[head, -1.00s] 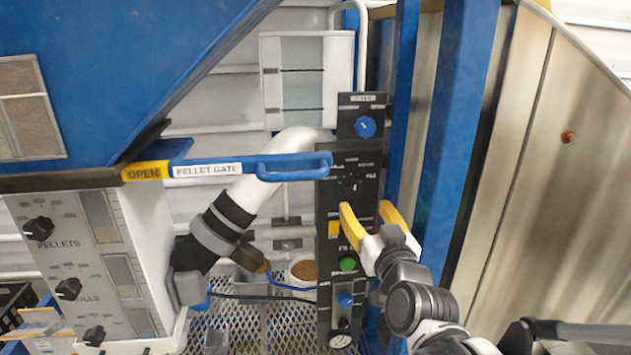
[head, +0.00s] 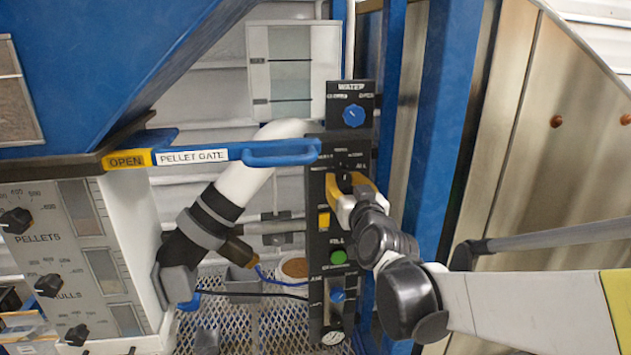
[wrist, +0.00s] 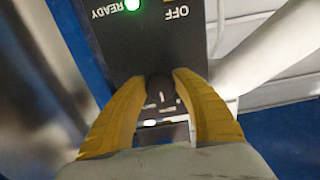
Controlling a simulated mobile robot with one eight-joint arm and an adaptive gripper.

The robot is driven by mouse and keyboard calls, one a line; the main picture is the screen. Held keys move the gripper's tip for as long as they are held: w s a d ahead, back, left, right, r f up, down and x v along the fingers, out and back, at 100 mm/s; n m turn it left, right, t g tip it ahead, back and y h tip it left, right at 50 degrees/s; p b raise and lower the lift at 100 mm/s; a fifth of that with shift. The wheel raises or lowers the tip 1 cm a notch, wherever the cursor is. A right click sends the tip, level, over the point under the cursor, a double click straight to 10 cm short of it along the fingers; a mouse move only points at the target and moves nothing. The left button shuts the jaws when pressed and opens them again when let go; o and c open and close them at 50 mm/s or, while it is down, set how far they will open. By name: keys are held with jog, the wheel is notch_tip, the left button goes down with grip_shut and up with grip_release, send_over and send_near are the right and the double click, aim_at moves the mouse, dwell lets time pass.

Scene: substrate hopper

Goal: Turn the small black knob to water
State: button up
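The small black knob (head: 344,181) is on the tall black control panel, below the blue water knob (head: 353,115). The small lettering around it is too blurred to read surely. My gripper (head: 350,182) is at the panel, with one yellow finger on each side of the knob. In the wrist view, the dark knob (wrist: 160,88) sits between the two fingertips (wrist: 160,76). The fingers are apart, with their tips close to the knob's sides. I cannot tell whether they touch it. The fingers partly hide the knob's surroundings.
The blue pellet gate handle (head: 282,152) juts out just left of the panel. A blue post (head: 453,120) stands close on the right.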

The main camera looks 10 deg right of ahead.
jog(key=shift+c, duration=1.4)
jog(key=shift+m, duration=0.3)
jog(key=m+p, duration=0.1)
jog(key=m, duration=0.2)
jog(key=shift+m+p, duration=0.35)
jog(key=shift+m, duration=1.65)
jog(key=o, duration=1.2)
